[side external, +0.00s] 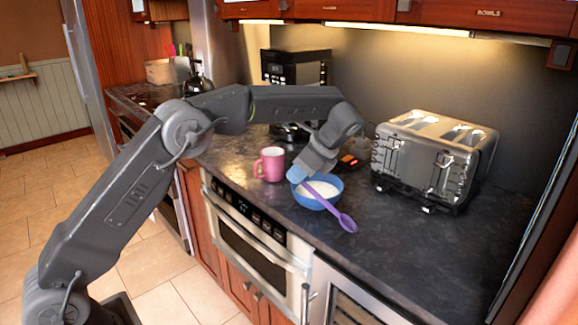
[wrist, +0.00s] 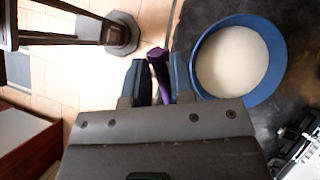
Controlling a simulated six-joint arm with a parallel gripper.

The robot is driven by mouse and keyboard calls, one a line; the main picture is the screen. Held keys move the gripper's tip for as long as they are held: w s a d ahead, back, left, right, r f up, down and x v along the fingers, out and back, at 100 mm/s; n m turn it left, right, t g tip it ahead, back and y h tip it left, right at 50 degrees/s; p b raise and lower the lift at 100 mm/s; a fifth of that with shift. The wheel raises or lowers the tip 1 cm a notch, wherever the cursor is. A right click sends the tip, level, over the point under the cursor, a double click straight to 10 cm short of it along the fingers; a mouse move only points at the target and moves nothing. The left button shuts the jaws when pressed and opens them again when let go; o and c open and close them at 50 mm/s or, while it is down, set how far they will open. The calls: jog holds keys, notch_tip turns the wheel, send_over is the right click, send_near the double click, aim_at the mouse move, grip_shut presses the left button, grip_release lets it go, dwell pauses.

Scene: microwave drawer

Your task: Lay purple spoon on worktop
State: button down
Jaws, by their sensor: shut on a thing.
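The purple spoon (side external: 332,210) is held by my gripper (side external: 300,179) by its handle end, in front of the blue bowl in the side view. Its bowl end points to the lower right, toward the front edge of the worktop (side external: 420,255). In the wrist view, my gripper (wrist: 158,82) is shut on the purple spoon (wrist: 158,62), with a finger on each side. The blue bowl (side external: 335,184) with white contents stands on the worktop. It also shows in the wrist view (wrist: 277,82), right of the fingers. I cannot tell whether the spoon touches the bowl or worktop.
A pink mug (side external: 270,164) stands left of the bowl. A silver toaster (side external: 425,160) stands at the right, and a black coffee machine (side external: 296,68) at the back. The worktop in front of the toaster is clear. A built-in oven (side external: 245,235) is below the worktop.

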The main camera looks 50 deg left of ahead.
jog(key=d+n+h, duration=0.1)
jog(key=d+n, duration=0.1)
jog(key=w+d+n+h, duration=0.1)
jog(key=d+n+h, duration=0.1)
jog(key=n, duration=0.1)
jog(key=w+d+f+n+h, duration=0.1)
jog(key=d+n+h, duration=0.1)
jog(key=n, duration=0.1)
jog(key=shift+w+d+f, duration=0.1)
jog(key=shift+w+d, duration=0.1)
jog(key=w+d+r+n+t+h, duration=0.25)
jog(key=d+n, duration=0.25)
jog(key=d, duration=0.4)
send_over(356, 244)
jog(key=shift+t+y, duration=0.25)
jog(key=shift+y, duration=0.2)
jog(key=shift+f, duration=2.7)
jog(key=shift+f, duration=4.3)
jog(key=c, duration=0.7)
grip_release()
jog(key=shift+o, duration=0.6)
